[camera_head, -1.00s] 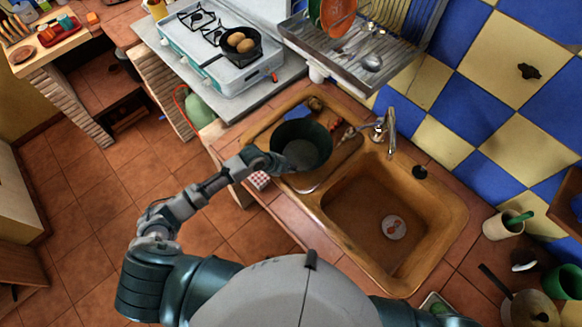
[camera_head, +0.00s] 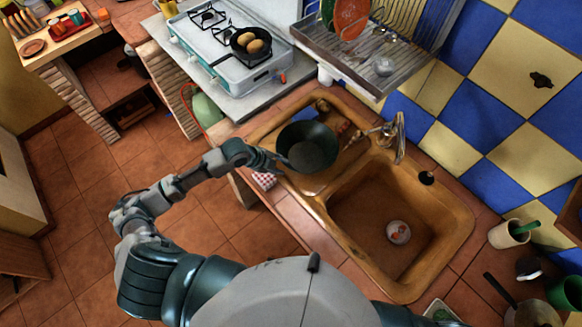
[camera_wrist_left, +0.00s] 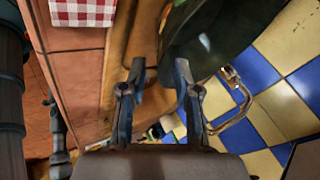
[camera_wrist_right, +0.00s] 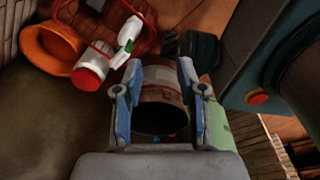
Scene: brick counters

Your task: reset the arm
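My left gripper (camera_head: 278,163) is at the near left side of a dark green pot (camera_head: 308,147), which stands in the left part of the brown sink unit (camera_head: 440,205). In the left wrist view, the left gripper (camera_wrist_left: 159,66) has its fingers apart with nothing clearly between them. The pot (camera_wrist_left: 215,35) is close beside the right finger; I cannot tell if they touch. My right gripper (camera_wrist_right: 161,68) shows only in its wrist view. Its fingers are apart, in front of a can-like container (camera_wrist_right: 165,105); no grip on it is visible.
A faucet (camera_head: 390,132) stands behind the sink, below a metal dish rack (camera_head: 370,50). A stove (camera_head: 225,50) holds a pan (camera_head: 250,45). A checkered cloth (camera_head: 264,180) is at the counter's edge. An orange bowl (camera_wrist_right: 52,48) and a bottle (camera_wrist_right: 92,65) are near my right gripper.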

